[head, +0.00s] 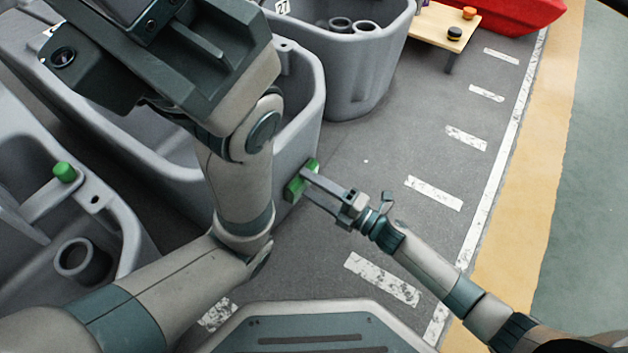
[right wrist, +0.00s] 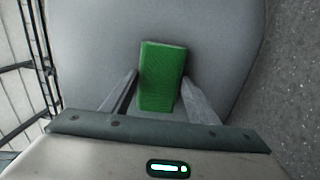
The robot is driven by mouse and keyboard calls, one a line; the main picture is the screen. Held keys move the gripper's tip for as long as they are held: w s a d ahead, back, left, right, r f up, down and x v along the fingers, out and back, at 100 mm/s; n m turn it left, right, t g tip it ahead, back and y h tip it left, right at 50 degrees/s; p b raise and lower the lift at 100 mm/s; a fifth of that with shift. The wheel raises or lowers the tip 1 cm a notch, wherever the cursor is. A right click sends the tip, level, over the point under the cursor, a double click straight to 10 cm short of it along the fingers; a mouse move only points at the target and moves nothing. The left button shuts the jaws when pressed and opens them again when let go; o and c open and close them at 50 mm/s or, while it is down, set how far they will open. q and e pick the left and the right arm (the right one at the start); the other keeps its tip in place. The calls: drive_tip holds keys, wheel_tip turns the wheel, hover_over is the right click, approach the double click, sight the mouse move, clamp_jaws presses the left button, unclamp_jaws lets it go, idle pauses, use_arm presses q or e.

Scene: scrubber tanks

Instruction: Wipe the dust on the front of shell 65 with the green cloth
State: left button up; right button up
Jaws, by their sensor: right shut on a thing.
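My right gripper (head: 308,188) is shut on the green cloth (head: 301,181), a folded block. It holds the cloth at the outer wall of a grey tank (head: 303,130). In the right wrist view the cloth (right wrist: 162,76) sits between the two fingers in front of that plain grey wall (right wrist: 215,45). I cannot tell whether the cloth touches the wall. I read no number on this tank, and I make out no clear dust patch. My left arm's dark wrist end (head: 150,55) is raised high over the tank and hides much of it; its fingertips do not show clearly.
Another grey tank (head: 375,70) with pipe pieces inside and a label (head: 282,7) stands behind. A tank with a green knob (head: 65,172) is at the left. A wooden bench (head: 432,29) and a red object (head: 520,12) are far back. The dashed floor (head: 400,145) to the right is clear.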

sight(294, 199)
drive_tip(key=shift+s+a+r+p, duration=0.1)
drive_tip(key=shift+s+a+p, duration=0.2)
drive_tip(key=shift+s+a, duration=0.45)
drive_tip(key=shift+s, duration=0.2)
drive_tip(key=shift+s+a+p, duration=0.35)
drive_tip(key=shift+s, duration=0.3)
drive_tip(key=shift+s+a+p, duration=0.3)
drive_tip(key=shift+s+a, duration=0.05)
drive_tip(key=shift+s, duration=0.3)
drive_tip(key=p+v, duration=0.1)
drive_tip(key=v, duration=0.5)
drive_tip(key=v, duration=0.3)
idle(0.4)
